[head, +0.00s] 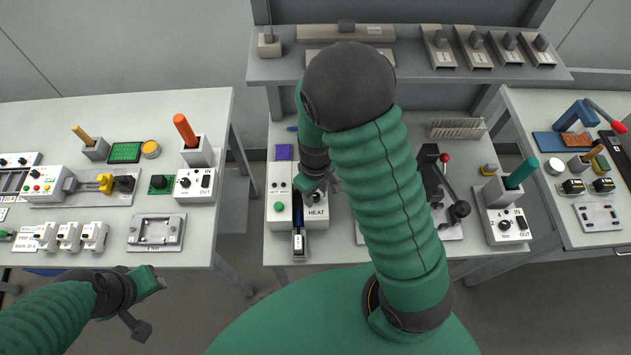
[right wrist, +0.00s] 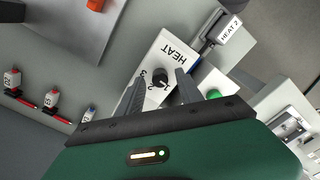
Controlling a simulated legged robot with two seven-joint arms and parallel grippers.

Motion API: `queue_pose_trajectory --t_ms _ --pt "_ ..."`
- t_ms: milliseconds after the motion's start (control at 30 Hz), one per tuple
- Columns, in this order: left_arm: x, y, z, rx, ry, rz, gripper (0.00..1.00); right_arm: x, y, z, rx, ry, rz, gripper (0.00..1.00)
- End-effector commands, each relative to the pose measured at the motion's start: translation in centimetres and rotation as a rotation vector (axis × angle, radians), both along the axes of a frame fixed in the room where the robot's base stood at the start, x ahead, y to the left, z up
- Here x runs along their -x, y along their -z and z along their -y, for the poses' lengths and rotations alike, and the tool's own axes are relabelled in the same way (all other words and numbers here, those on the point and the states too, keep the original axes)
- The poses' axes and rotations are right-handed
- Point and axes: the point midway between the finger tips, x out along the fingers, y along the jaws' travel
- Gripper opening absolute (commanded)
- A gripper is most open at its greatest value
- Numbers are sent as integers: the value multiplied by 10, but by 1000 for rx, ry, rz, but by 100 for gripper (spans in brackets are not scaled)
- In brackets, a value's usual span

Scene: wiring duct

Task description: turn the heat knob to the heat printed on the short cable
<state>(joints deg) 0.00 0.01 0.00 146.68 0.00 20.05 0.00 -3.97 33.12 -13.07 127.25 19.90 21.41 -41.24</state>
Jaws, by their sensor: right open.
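The black heat knob (right wrist: 160,80) sits on a white panel printed HEAT (right wrist: 178,53), with small digits around it. I cannot tell surely which digit its mark points at. My right gripper (right wrist: 160,75) is open, with one finger on each side of the knob; I cannot tell if they touch it. In the head view the right gripper (head: 322,185) is over the panel and hides part of the knob. A label (right wrist: 230,30) reading HEAT 2 shows on the short cable's holder in the right wrist view. My left gripper (head: 143,303) looks open and empty, in front of the left table.
A green button (head: 279,206) is beside the heat panel, and also close to one finger in the right wrist view (right wrist: 213,94). A lever device (head: 445,190) stands to the right.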

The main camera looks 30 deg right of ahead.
Motion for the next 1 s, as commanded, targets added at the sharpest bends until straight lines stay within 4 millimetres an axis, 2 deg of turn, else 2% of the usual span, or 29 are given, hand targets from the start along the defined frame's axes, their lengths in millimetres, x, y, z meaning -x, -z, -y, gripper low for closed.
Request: queue_pose_trajectory --t_ms 167,400,533,700,1000 --pt "0 -2 0 0 0 0 36 -2 -41 0 0 -3 8 43" --pt "0 -4 0 0 0 0 36 -2 -112 0 0 -1 7 43" --pt "0 -3 0 0 0 0 36 -2 -141 0 0 0 4 43" --pt "0 -3 0 0 0 0 36 -2 -159 0 0 0 0 43" --pt "0 -2 0 0 0 0 36 -1 -161 1 0 4 -2 43"
